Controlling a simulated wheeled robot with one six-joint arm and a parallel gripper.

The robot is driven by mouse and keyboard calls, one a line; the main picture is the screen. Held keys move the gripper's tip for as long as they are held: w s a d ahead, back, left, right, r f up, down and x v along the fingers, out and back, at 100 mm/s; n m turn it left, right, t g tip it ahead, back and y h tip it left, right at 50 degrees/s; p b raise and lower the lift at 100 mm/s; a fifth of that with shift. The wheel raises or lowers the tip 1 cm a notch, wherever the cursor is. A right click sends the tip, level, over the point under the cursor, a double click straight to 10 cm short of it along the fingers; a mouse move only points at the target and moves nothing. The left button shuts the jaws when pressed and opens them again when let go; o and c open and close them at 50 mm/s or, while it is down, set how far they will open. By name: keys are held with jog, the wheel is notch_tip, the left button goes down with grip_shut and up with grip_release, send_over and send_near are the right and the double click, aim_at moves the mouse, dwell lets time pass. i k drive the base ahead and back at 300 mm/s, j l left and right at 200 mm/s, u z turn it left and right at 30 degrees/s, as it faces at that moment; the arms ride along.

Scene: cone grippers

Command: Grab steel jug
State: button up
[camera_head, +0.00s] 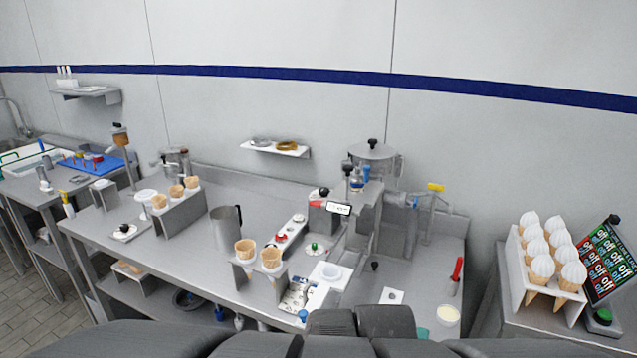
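A steel jug (225,228) with a dark handle on its right side stands upright on the steel counter (190,262), left of the middle of the head view. It stands behind and left of a small steel stand that holds two empty cones (258,255). Nothing is touching the jug's handle. Dark parts of my own body fill the bottom edge of the view. I cannot make out any gripper fingers among them, and the jug is well apart from these parts.
A steel rack with several cones (175,192) is behind and left of the jug. A red-buttoned device (285,233) and a machine (372,160) are to its right. Filled cones (548,248) stand at far right. Some bare counter lies left of the jug.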

aim_at(226, 220)
jog(key=u, duration=0.8)
